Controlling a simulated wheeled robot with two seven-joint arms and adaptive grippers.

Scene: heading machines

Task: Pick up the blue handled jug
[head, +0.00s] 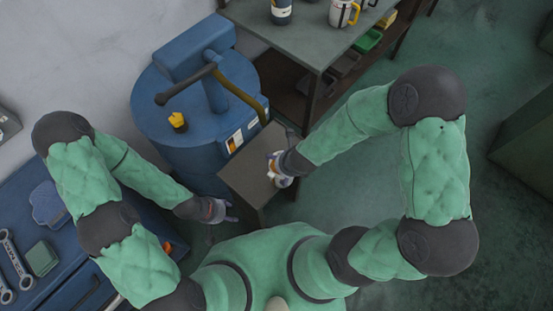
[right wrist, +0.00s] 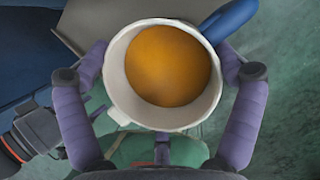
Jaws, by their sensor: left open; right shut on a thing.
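The blue handled jug (right wrist: 118,75) is a pale, round vessel with orange-brown contents inside. Its blue handle (right wrist: 230,20) points to the upper right in the right wrist view. My right gripper (head: 279,171) is shut on the jug, with one purple finger on each side of its wall. In the head view the jug shows only as a small pale and orange patch at the gripper, over a grey box-like stand; the hand hides most of it. My left gripper (head: 223,212) is open and empty, left of the stand and low beside the blue machine.
A blue round machine (head: 165,115) with a black lever stands behind the grey stand (head: 250,172). A dark shelf table (head: 312,40) at the top holds a yellow-handled mug (head: 341,13) and a bottle (head: 281,12). A blue bench (head: 75,262) with wrenches is at left. Open floor lies right.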

